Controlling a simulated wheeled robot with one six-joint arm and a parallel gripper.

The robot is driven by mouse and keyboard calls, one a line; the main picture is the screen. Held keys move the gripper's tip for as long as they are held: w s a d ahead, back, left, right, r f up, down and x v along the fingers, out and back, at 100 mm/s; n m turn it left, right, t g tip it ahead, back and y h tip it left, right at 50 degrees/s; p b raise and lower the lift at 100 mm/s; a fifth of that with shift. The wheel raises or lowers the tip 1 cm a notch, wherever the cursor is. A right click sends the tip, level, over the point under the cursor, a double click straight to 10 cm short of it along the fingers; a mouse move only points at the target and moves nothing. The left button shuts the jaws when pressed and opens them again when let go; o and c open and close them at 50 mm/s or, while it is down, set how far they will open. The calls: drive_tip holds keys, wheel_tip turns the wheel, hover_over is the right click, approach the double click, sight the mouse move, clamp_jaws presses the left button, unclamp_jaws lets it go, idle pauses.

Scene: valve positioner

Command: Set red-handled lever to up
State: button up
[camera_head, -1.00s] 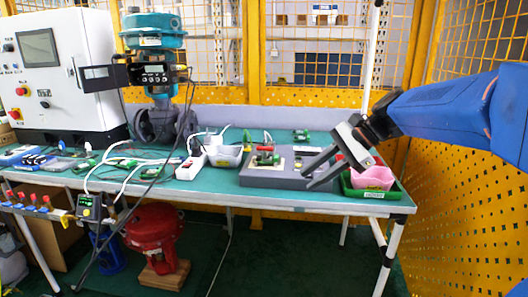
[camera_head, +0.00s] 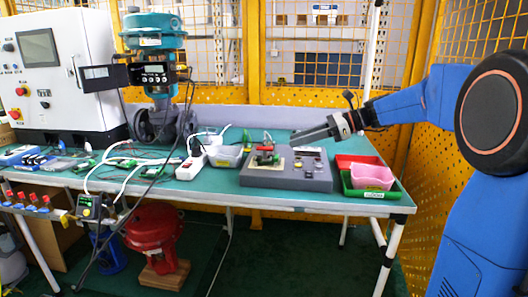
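Several small red-handled levers (camera_head: 34,199) stand in a row on a rail along the table's front left edge; they are too small for me to tell their exact positions. A red part (camera_head: 265,148) also shows on the grey fixture box (camera_head: 290,182) on the table; I cannot tell whether it is a lever. My gripper (camera_head: 303,135) points left above the back right of the table, behind and above the box, apart from both red items. Its fingers are seen edge-on and overlap, so their gap is hidden. Nothing shows held in it.
A green tray (camera_head: 375,194) with a pink bowl (camera_head: 371,176) and a red tray (camera_head: 352,160) stand right of the box. A white power strip (camera_head: 190,168), cables and green boards lie to the left. A teal valve actuator (camera_head: 153,35) and white control cabinet (camera_head: 66,60) stand behind.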

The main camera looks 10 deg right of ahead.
sight(267, 149)
drive_tip(key=x, duration=1.2)
drive_tip(key=shift+a+f, duration=0.1)
drive_tip(key=shift+c, duration=0.2)
clamp_jaws()
